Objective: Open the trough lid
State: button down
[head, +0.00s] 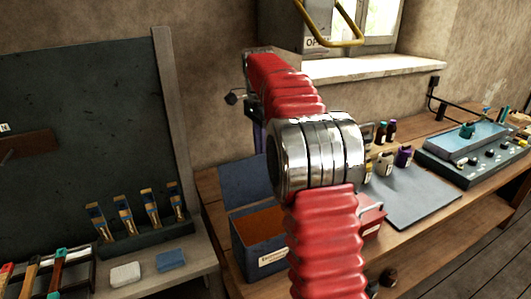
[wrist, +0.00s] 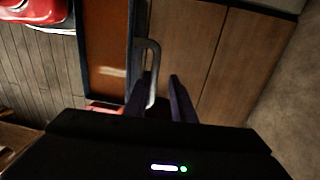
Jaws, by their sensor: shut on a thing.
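The trough (head: 262,262) is a blue box with an orange inside and a pale label, on the bench left of centre in the head view. Its blue lid (head: 243,180) stands raised at the back, so the inside shows. In the wrist view the trough's orange inside (wrist: 106,50) lies left of the lid's thin edge (wrist: 139,25). A grey loop handle (wrist: 155,62) sticks out from the lid. My gripper (wrist: 160,100) has its purple fingers shut on this handle. In the head view my red arm hides most of the gripper.
A red box (head: 371,220) stands right of the trough, partly behind my arm. A grey mat (head: 415,200), small bottles (head: 388,131) and a control panel (head: 470,165) are farther right. A rack of brushes (head: 145,235) stands left. The window sill (head: 370,68) is above.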

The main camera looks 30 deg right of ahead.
jog(key=shift+w+a+f, duration=0.2)
jog(key=shift+w+f, duration=0.5)
jog(key=shift+w, duration=0.15)
jog(key=c, duration=1.7)
grip_release()
jog(key=shift+d, duration=0.1)
jog(key=shift+c, duration=0.5)
jog(key=shift+r, duration=0.1)
jog(key=shift+w+d+r, duration=0.1)
jog(key=shift+r, duration=0.3)
jog(key=r, duration=0.6)
jog(key=shift+w+r, duration=0.25)
jog(key=shift+r, duration=0.05)
jog(key=shift+c, duration=0.2)
jog(key=shift+r, duration=2.15)
